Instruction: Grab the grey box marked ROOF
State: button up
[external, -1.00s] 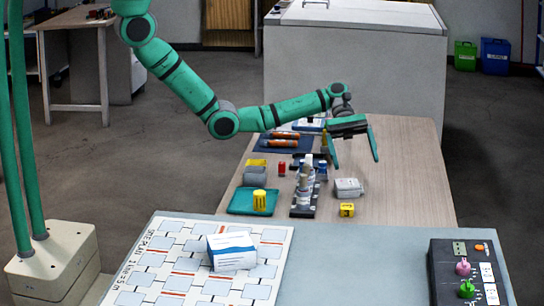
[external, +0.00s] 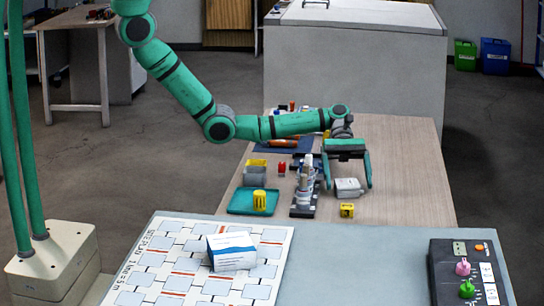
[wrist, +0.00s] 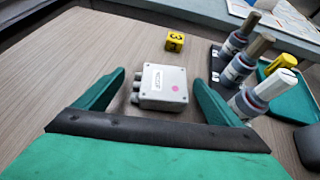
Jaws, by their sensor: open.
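The grey box (wrist: 163,86) lies flat on the wooden table between my fingertips in the wrist view. It has a white label with small dark lettering, too small to read surely, a pink dot and cable glands on its left side. In the external view the grey box (external: 348,187) sits between the two fingers. My gripper (external: 350,185) is open, pointing down, with one finger on each side of the box. In the wrist view my gripper (wrist: 160,82) shows gaps between both fingers and the box.
A black rack with several bottles (wrist: 240,68) stands close to the right finger in the wrist view. A yellow numbered cube (wrist: 175,41) sits just beyond the box. A teal tray (external: 238,208) holds a yellow container (external: 259,200). The table right of the box is clear.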

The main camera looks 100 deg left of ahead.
jog(key=shift+x, duration=0.8)
jog(key=c, duration=1.3)
jog(key=shift+o, duration=0.2)
jog(key=shift+r, duration=0.1)
